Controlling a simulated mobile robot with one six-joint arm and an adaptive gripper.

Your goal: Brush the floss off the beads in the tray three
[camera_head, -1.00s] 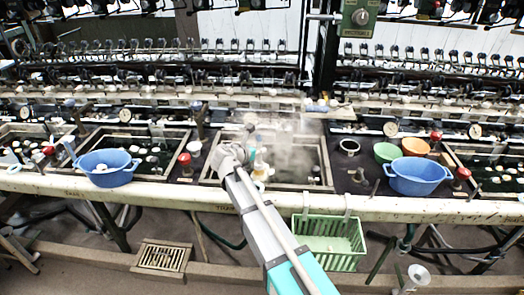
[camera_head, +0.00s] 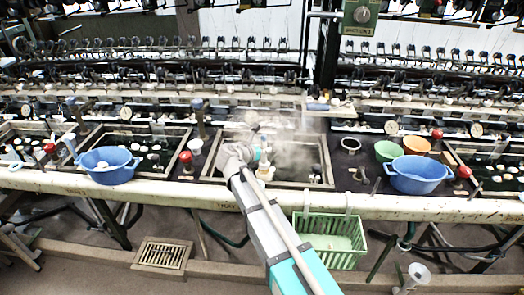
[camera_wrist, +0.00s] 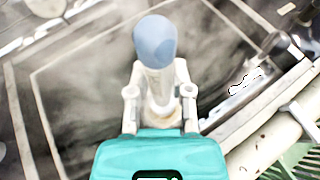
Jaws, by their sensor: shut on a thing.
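My gripper (camera_wrist: 158,105) is shut on a brush (camera_wrist: 154,45), a pale handle with a rounded blue-grey end. A tan part shows low between the fingers. In the head view the gripper (camera_head: 262,160) and the brush are over the left half of the middle basin (camera_head: 318,183), which has a pale frame. Steam blurs the water in it, and I cannot make out beads or floss there. The wrist view shows the basin frame (camera_wrist: 22,120) around dark, hazy water. Whether the brush touches the water cannot be told.
Blue bowls stand left (camera_head: 108,172) and right (camera_head: 418,180) on the bench ledge. Green (camera_head: 386,150) and orange (camera_head: 416,145) bowls stand behind the right one. A green basket (camera_head: 330,245) hangs at the front. Side basins hold white pieces. Reeling machinery rises behind.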

